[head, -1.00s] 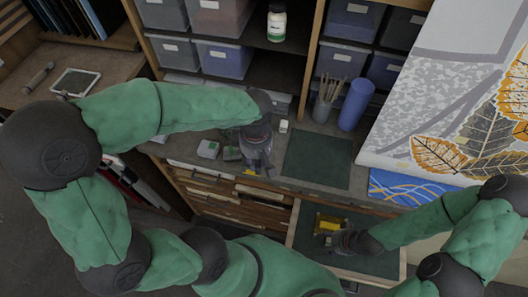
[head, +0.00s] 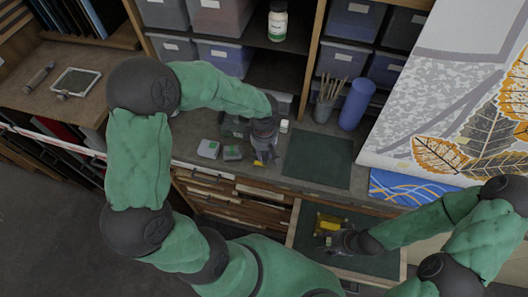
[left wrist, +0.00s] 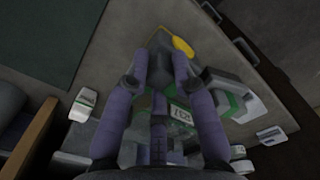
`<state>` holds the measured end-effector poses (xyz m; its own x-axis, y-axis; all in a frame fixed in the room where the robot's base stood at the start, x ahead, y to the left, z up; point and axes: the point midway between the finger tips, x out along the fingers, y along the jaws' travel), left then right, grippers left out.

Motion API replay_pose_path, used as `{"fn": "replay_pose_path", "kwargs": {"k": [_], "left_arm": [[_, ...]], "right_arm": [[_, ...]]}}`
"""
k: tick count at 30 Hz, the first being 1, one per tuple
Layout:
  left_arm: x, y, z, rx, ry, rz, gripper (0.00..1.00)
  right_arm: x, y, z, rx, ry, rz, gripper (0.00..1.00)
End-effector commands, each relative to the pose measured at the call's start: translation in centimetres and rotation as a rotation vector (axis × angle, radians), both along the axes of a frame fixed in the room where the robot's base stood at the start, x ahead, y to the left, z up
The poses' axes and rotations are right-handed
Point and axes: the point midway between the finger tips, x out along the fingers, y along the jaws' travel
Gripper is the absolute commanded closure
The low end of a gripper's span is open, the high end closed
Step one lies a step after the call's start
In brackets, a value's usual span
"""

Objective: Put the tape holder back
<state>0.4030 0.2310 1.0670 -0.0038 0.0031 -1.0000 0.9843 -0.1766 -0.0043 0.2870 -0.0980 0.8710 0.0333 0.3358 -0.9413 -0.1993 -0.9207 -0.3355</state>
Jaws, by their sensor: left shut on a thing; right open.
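My left gripper (head: 262,155) is shut on a small grey thing with a yellow part (head: 258,163), above the worktop's front edge. In the left wrist view the grey body (left wrist: 160,70) sits between the fingertips, with the yellow part (left wrist: 183,47) beyond them. It may be the tape holder, but its shape is mostly hidden by the fingers. My right gripper (head: 332,238) is open, low in the open drawer (head: 376,262), right beside a yellow and dark object (head: 328,222). I cannot tell whether they touch.
Small grey-green boxes (head: 208,149) stand left of my left gripper. A dark green mat (head: 318,160) lies to its right on the worktop. A brush pot (head: 325,103) and a blue cylinder (head: 356,104) stand behind the mat. Shelves with bins (head: 222,60) rise at the back.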

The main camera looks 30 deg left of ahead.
Motion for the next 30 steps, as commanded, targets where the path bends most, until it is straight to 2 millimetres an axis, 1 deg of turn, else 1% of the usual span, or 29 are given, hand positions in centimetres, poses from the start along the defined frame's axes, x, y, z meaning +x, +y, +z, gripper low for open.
{"fn": "replay_pose_path", "kwargs": {"k": [2,8,13,14,15,16,26,30], "left_arm": [[0.07,0.00,-0.38,0.000,-0.002,0.001,1.00],[0.07,0.00,-0.32,-0.001,-0.003,0.001,1.00],[0.07,0.00,-0.71,-0.001,-0.003,0.001,1.00],[0.05,-0.01,-0.67,0.000,-0.002,0.001,0.69],[0.05,-0.01,-0.62,0.000,-0.002,0.001,0.57],[0.04,-0.01,-0.61,0.000,-0.002,0.001,0.50],[0.03,0.00,-0.56,0.000,-0.002,0.001,0.50],[0.04,0.00,-0.05,0.000,-0.002,0.001,0.50]], "right_arm": [[0.00,0.00,-0.03,0.000,0.000,0.000,0.45],[0.00,0.00,-0.02,0.000,0.000,0.000,0.45],[0.00,-0.01,-0.52,0.000,0.000,0.000,0.45],[0.00,0.00,-0.47,0.000,0.000,0.000,0.45],[-0.01,0.00,-0.41,0.000,0.000,0.000,0.45],[0.00,0.01,-0.40,0.000,0.000,0.000,0.45],[0.00,0.00,-0.33,0.000,0.000,0.000,0.45],[0.00,0.00,0.22,0.000,0.000,0.000,0.45]]}}
